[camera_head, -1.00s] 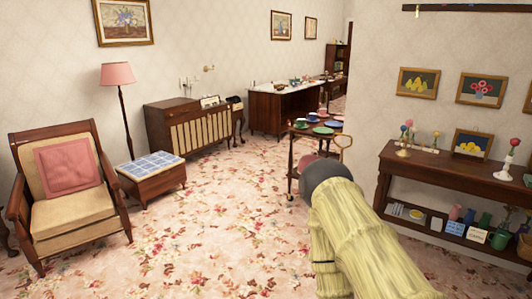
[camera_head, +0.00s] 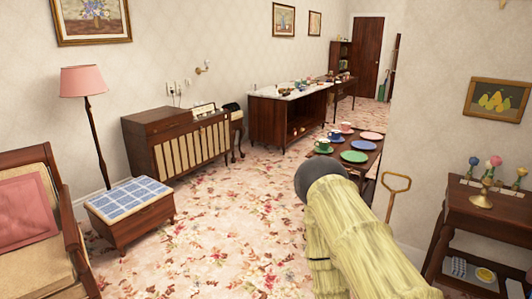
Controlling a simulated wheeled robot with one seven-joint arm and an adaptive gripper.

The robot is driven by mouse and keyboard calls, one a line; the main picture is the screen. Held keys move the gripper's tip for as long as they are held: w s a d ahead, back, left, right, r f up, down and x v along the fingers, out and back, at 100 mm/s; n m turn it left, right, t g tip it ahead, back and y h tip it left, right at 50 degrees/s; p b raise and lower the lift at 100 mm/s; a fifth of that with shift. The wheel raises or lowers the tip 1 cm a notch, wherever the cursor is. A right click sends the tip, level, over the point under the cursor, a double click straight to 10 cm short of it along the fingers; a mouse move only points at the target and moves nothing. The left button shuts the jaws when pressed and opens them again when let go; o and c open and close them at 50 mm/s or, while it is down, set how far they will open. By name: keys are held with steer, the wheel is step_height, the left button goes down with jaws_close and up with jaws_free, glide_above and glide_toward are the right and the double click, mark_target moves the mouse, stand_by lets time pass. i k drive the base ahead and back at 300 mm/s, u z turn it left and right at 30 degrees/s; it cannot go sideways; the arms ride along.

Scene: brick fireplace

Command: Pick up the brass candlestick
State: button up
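A small brass-coloured piece with a round flared base (camera_head: 481,201) stands upright on the dark wooden side table (camera_head: 500,215) at the right. It looks like a candlestick, but it is too small to be sure. Colourful flower-like tops show just above and beside it. My arm, in a pale yellow ribbed cover with a dark rounded end, reaches up from the bottom right of the centre. My gripper is not in view.
A cabinet (camera_head: 178,140), footstool (camera_head: 130,204) and armchair (camera_head: 35,215) line the left. The floral carpet (camera_head: 215,235) is clear in the middle.

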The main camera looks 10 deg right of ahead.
mark_target(481, 201)
steer(key=i, duration=2.2)
steer(key=z, duration=2.75)
steer(key=i, duration=1.15)
